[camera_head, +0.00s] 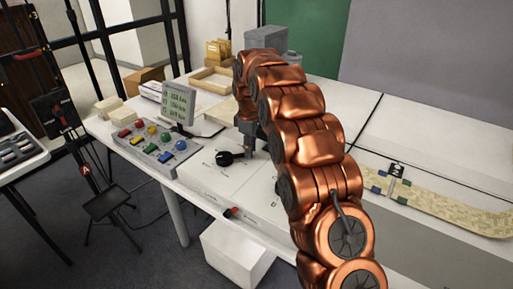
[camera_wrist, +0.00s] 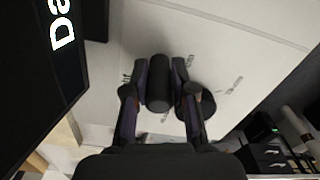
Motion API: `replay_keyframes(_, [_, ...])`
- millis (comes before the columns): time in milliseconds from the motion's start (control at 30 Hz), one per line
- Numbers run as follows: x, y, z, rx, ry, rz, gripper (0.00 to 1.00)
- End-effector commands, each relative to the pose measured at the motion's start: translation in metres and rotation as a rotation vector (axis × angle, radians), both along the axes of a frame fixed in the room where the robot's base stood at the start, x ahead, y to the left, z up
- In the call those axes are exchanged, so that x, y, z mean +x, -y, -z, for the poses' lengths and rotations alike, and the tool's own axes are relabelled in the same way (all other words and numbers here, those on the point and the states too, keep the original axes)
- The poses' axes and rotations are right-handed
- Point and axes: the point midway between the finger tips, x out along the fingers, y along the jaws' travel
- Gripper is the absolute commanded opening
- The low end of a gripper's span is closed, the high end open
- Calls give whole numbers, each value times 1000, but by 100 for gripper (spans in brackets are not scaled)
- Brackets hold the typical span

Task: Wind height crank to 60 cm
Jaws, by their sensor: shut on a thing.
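The crank shows in the head view as a round black hub (camera_head: 225,158) with a short dark arm, on top of a white panel (camera_head: 205,172). My gripper (camera_head: 248,146) points down at the right end of that arm. In the wrist view my gripper (camera_wrist: 160,82) is shut on the dark upright crank handle (camera_wrist: 161,98), one finger on each side. The round hub (camera_wrist: 207,104) lies just right of the handle, partly behind a finger. Small printed marks surround it, mostly too small to read. A grey display (camera_head: 178,103) shows several lines of figures, not clearly legible.
Left of the panel is a board of coloured knobs and blocks (camera_head: 158,143). A patterned strip (camera_head: 435,205) lies at right. A white box (camera_head: 236,255) stands below. My copper arm hides the middle.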

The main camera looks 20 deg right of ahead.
Motion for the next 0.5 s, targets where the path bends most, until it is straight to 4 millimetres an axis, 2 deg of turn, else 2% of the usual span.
replay_keyframes(400, [2, -5, 3, 6, 2, -1, 0])
replay_keyframes(433, [2, -5, 3, 7, 1, -1, 27])
replay_keyframes(500, [1, -5, 4, 6, 0, -1, 34])
